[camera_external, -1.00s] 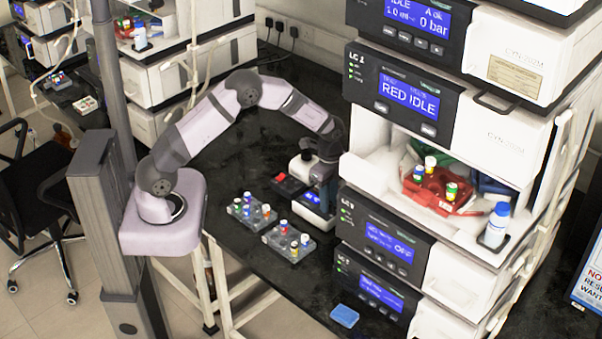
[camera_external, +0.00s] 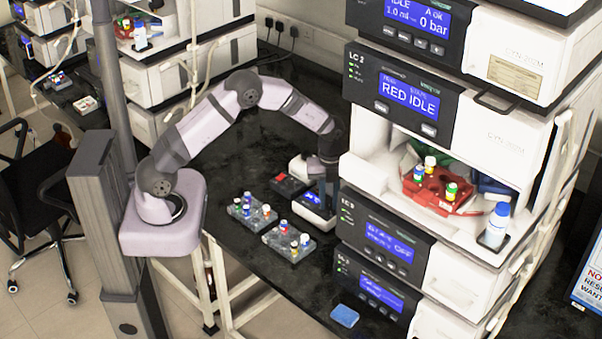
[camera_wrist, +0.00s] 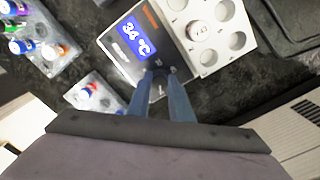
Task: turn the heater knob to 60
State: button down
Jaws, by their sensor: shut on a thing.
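The heater (camera_external: 318,208) stands on the black bench beside the stacked instruments. In the wrist view its dark panel (camera_wrist: 122,62) has a blue display (camera_wrist: 138,38) that reads 34 °C. The heater knob (camera_wrist: 158,71) is below the display and is mostly hidden between my fingertips. My gripper (camera_wrist: 160,84) points down at the panel, with its two blue-grey fingers shut on the knob. In the external view my gripper (camera_external: 328,187) is over the heater, and the knob is hidden there.
A white block with round wells (camera_wrist: 208,57) adjoins the panel; one well holds a capped vial (camera_wrist: 198,34). Two vial racks (camera_external: 241,213) (camera_external: 273,240) stand left of the heater. A red-topped item (camera_external: 288,183) lies behind them. The instrument stack (camera_external: 385,245) rises close on the right.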

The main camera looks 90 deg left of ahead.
aim_at(329, 203)
jog(key=shift+w+r+m, duration=0.1)
jog(key=shift+m, duration=0.2)
jog(key=c, duration=1.6)
grip_release()
notch_tip(329, 203, up, 7)
jog(key=shift+f+b, duration=0.2)
jog(key=shift+b, duration=0.7)
jog(key=shift+r, duration=0.35)
